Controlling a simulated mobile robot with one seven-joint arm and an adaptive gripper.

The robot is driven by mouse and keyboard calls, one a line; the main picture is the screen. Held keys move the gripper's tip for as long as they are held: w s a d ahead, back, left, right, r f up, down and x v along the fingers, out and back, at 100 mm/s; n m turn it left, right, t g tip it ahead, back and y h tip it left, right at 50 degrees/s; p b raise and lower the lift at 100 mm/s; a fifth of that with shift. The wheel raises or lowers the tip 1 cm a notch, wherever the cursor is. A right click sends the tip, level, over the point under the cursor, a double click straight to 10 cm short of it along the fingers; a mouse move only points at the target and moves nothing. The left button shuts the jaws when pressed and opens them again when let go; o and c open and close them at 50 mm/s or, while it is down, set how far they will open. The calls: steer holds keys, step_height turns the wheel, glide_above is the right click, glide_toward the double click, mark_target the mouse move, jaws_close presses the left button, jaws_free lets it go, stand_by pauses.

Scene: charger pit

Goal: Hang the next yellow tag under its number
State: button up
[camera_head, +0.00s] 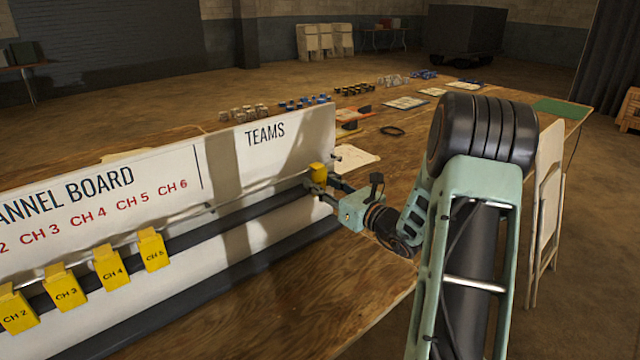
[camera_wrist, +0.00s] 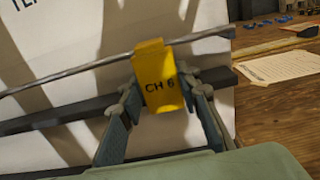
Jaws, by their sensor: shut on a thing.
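A white channel board (camera_head: 290,152) stands on the wooden table, with red numbers up to CH 6 (camera_head: 172,185) and a TEAMS section at its right. A thin metal rail (camera_head: 236,199) runs along its front. Yellow tags hang on it: CH 2 (camera_head: 17,310), CH 3 (camera_head: 65,290), CH 4 (camera_head: 111,267) and CH 5 (camera_head: 153,250). My gripper (camera_wrist: 160,104) is shut on the yellow CH 6 tag (camera_wrist: 157,72), which also shows in the head view (camera_head: 318,173). The tag is upright at the rail under TEAMS, right of the CH 6 number. I cannot tell whether it touches the rail.
A dark ledge (camera_head: 225,224) runs along the board below the rail. A paper (camera_head: 354,158) lies on the table beyond the board's right end. Several small items stand farther back. The rail between the CH 5 tag and my gripper is free.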

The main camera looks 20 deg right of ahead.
steer(key=shift+r+p, duration=0.6)
steer(key=shift+r, duration=0.3)
steer(key=v, duration=1)
stand_by(0.5)
steer(key=shift+a+f, duration=0.1)
